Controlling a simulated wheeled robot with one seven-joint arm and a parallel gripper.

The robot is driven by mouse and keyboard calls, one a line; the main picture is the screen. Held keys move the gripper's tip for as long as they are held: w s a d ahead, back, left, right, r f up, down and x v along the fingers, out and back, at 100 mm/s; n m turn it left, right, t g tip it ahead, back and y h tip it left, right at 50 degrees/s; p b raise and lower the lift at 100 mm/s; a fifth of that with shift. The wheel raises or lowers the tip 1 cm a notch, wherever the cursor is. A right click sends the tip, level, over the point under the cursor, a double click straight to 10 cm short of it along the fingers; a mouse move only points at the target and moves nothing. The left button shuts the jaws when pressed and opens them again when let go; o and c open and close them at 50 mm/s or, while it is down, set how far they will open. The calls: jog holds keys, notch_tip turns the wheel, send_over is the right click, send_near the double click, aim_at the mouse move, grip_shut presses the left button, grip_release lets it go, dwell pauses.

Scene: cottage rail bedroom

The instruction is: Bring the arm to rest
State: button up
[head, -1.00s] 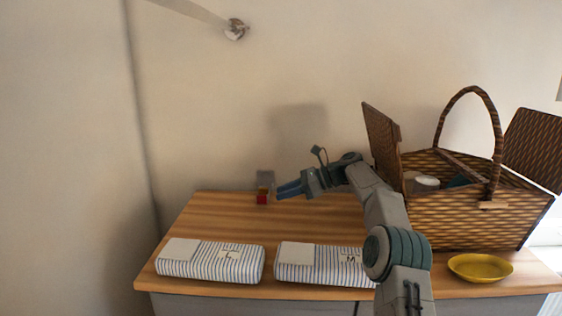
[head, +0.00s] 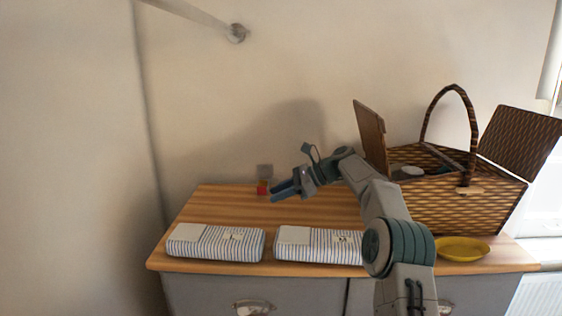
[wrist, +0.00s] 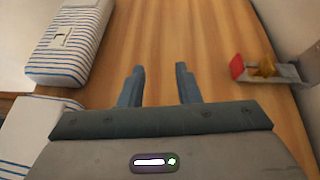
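My gripper (head: 283,192) is held over the wooden top of the dresser, left of the picnic basket. In the wrist view my gripper (wrist: 160,85) shows two blue fingers standing apart with only bare wood between them. It is open and empty. My arm reaches up from the lower right and bends to the left.
Two striped bundles (head: 215,243) (head: 318,246) lie along the dresser's front. A wicker basket (head: 460,210) with open lids and a yellow plate (head: 462,249) stand at right. Bare wood (head: 225,204) is free at left.

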jog(key=s+r+n+h, duration=0.1)
jog(key=s, duration=0.3)
jog(key=s+r+n+t+h, duration=0.1)
jog(key=s+n+h, duration=0.1)
jog(key=s, duration=0.2)
jog(key=s+d+r+n+h, duration=0.1)
jog(key=s+n+h, duration=0.1)
jog(key=s, duration=0.2)
jog(key=shift+s+d+r, duration=0.1)
jog(key=shift+s, duration=0.05)
jog(key=s+d+f+n+t+h, duration=0.1)
jog(key=s+d+f+n+h, duration=0.3)
jog(key=s, duration=0.7)
jog(key=s+d+f+n+t+h, duration=0.15)
jog(key=s+d+n, duration=0.3)
jog(key=s, duration=0.65)
jog(key=s+d+f+n+t+h, duration=0.15)
jog(key=s+d+f+n, duration=0.35)
jog(key=s, duration=0.5)
notch_tip(320, 180, down, 7)
jog(key=m+g+b, duration=0.1)
jog(key=b, duration=0.5)
jog(key=shift+w+d+h, duration=0.3)
jog(key=shift+d, duration=0.05)
